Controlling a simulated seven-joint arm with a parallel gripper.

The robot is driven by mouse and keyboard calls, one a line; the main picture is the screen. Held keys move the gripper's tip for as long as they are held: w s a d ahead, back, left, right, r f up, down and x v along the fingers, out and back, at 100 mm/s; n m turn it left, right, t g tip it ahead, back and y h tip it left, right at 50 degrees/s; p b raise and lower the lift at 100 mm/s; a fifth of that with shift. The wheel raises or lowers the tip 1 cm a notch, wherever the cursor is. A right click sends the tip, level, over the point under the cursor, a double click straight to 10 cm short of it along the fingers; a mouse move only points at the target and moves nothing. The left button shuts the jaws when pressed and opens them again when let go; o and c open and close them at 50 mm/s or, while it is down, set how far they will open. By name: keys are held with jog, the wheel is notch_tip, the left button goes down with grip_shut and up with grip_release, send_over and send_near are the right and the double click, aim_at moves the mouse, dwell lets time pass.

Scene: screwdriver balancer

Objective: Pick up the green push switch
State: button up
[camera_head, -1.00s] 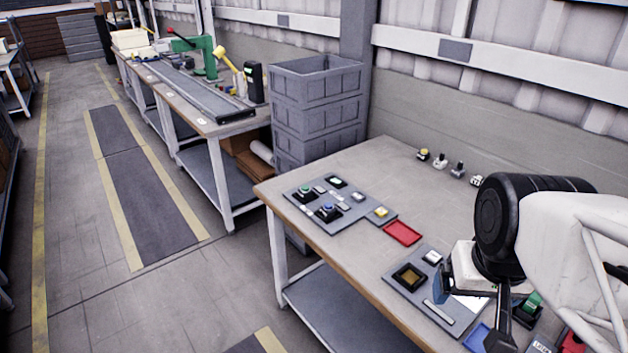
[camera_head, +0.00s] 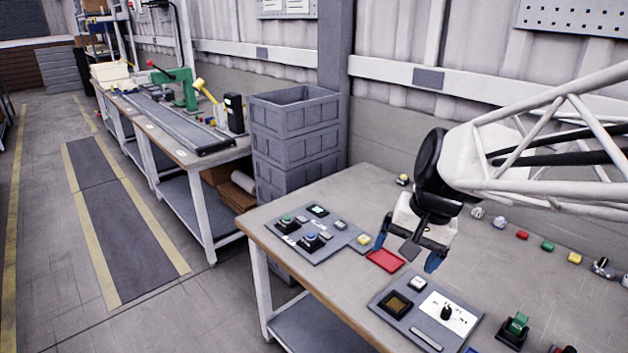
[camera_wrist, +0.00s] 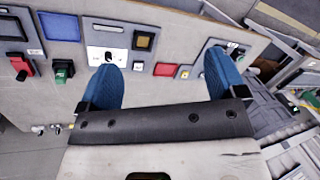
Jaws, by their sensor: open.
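Several green-topped controls show, and I cannot tell for certain which is the push switch. A green round button (camera_head: 287,220) sits on the grey panel at the table's left end, beside a blue one. A small green block (camera_head: 547,245) lies in the row at the back. A larger green switch in a black housing (camera_head: 517,326) stands at the front right; it also shows at the left of the wrist view (camera_wrist: 63,71). My gripper (camera_head: 407,248) hangs above the table by the red tray, blue fingers apart with nothing between them; its fingers also show in the wrist view (camera_wrist: 163,80).
A red tray (camera_head: 386,261) lies beneath my gripper. A grey panel (camera_head: 396,322) with a black-framed square and a white plate lies in front. Small red and yellow pieces (camera_head: 574,258) line the back. Stacked grey crates (camera_head: 296,140) stand beyond the table's left end.

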jog(key=w+a+f+m+g+y, duration=0.15)
jog(key=w+a, duration=0.25)
jog(key=w, duration=0.5)
jog(key=w+a+f+m+y, duration=0.2)
jog(key=w+a+f+m, duration=0.1)
jog(key=w, duration=0.6)
jog(key=w+a+f+m+g+y, duration=0.1)
jog(key=w+a+f+m+y, duration=0.2)
jog(key=w, duration=0.6)
jog(key=w+a+f+m+y, duration=0.1)
jog(key=w+a+f+m, duration=0.1)
jog(key=w+a+f, duration=0.3)
jog(key=w+a+f+m+y, duration=0.15)
jog(key=w+f, duration=0.25)
jog(key=w, duration=0.4)
jog(key=m+t+y, duration=0.1)
jog(key=m+y, duration=0.1)
jog(key=m, duration=0.2)
send_near(287, 224)
jog(key=shift+w+a, duration=1.1)
jog(key=shift+a, duration=0.1)
jog(key=shift+x, duration=1.25)
jog(key=shift+a, duration=0.1)
